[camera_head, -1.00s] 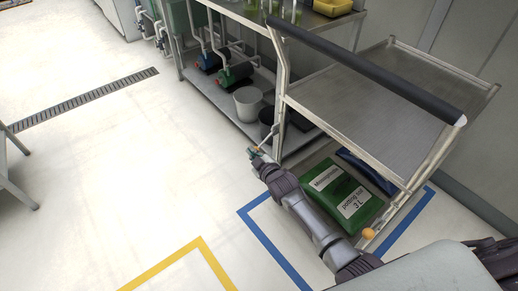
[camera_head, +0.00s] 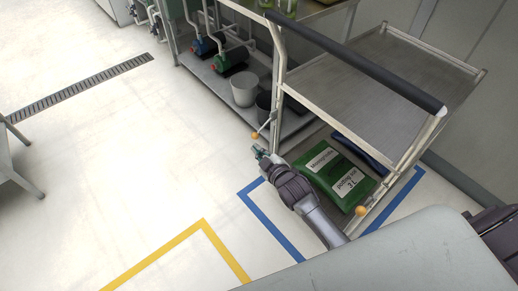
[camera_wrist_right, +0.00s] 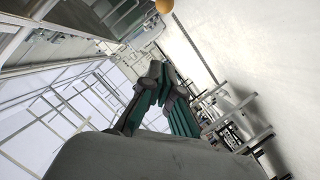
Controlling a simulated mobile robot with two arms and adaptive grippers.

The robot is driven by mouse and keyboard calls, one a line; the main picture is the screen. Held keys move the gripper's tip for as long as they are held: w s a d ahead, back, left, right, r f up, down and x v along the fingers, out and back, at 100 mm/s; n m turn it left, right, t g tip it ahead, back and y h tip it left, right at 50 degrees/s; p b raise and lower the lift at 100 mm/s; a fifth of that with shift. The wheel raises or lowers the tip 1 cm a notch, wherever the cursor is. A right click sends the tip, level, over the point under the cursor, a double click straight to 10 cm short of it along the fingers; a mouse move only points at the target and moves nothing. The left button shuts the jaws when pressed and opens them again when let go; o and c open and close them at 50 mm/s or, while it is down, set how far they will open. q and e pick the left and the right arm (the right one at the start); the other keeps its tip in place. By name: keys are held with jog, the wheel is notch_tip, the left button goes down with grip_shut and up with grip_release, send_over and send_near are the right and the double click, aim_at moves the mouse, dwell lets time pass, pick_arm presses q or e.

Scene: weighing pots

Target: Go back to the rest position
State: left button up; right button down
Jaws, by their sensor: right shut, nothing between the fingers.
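My right gripper (camera_head: 263,154) is in the middle of the head view, low beside the front left leg of the metal trolley. It is shut and empty. In the right wrist view its dark and green fingers (camera_wrist_right: 158,88) are together with nothing between them. The arm behind it reaches up from the lower right of the head view. My left gripper is in neither view.
The trolley (camera_head: 375,90) has a bare upper shelf and a green potting soil bag (camera_head: 338,182) on its lower level. A white bucket (camera_head: 245,88) stands on the rack's lower shelf. Blue floor tape (camera_head: 268,222) surrounds the trolley. The floor (camera_head: 110,190) at left is open.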

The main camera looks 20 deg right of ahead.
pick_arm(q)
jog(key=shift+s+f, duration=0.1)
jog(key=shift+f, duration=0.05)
pick_arm(e)
jog(key=shift+s+d, duration=0.1)
jog(key=shift+s, duration=0.15)
jog(key=s+d+f+m+g+h, duration=0.15)
jog(key=s+f+m+g, duration=0.4)
jog(key=s+f, duration=1.15)
jog(key=s+f+m+g, duration=0.1)
jog(key=s+f+g, duration=0.35)
jog(key=s, duration=0.35)
jog(key=s+f+m+g, duration=0.1)
jog(key=s+f+g, duration=0.3)
jog(key=s, duration=0.5)
pick_arm(q)
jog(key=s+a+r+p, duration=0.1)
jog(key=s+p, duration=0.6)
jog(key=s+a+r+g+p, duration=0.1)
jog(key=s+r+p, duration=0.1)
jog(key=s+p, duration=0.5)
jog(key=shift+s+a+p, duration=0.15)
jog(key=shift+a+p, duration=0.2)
jog(key=shift+p, duration=0.05)
pick_arm(e)
jog(key=s+d+r, duration=0.2)
jog(key=s+d, duration=0.1)
jog(key=s, duration=1.1)
jog(key=shift+n+h, duration=0.35)
jog(key=shift+h, duration=0.1)
